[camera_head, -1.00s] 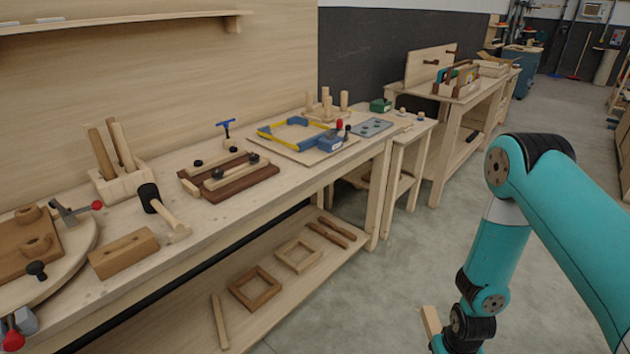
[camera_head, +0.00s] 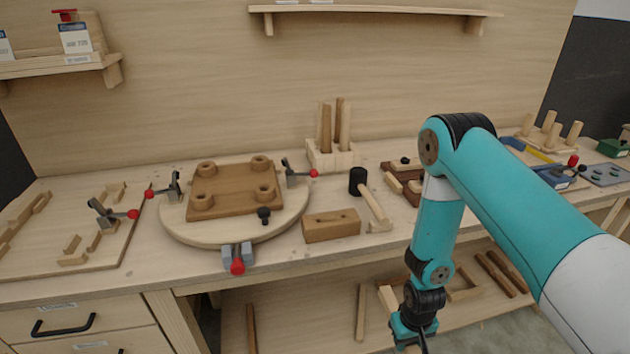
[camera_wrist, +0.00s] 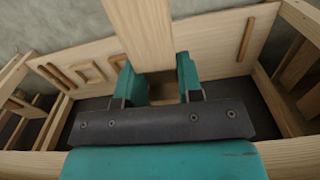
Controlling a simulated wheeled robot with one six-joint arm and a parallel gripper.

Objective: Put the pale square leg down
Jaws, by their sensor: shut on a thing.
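My gripper (camera_wrist: 150,85) is shut on the pale square leg (camera_wrist: 143,30), which sticks out past the fingers toward the top of the wrist view. In the head view the pale leg (camera_head: 388,299) shows as a short pale piece beside my gripper (camera_head: 408,340), low in front of the bench. The leg's far end is cut off by the wrist view's edge. My arm partly hides the bench behind it.
The workbench top (camera_head: 280,259) carries a round turntable (camera_head: 190,232) with a brown seat board (camera_head: 235,190), a wooden block (camera_head: 331,226), a mallet (camera_head: 372,200) and a holder of upright legs (camera_head: 330,157). The lower shelf (camera_head: 300,310) holds frames and sticks.

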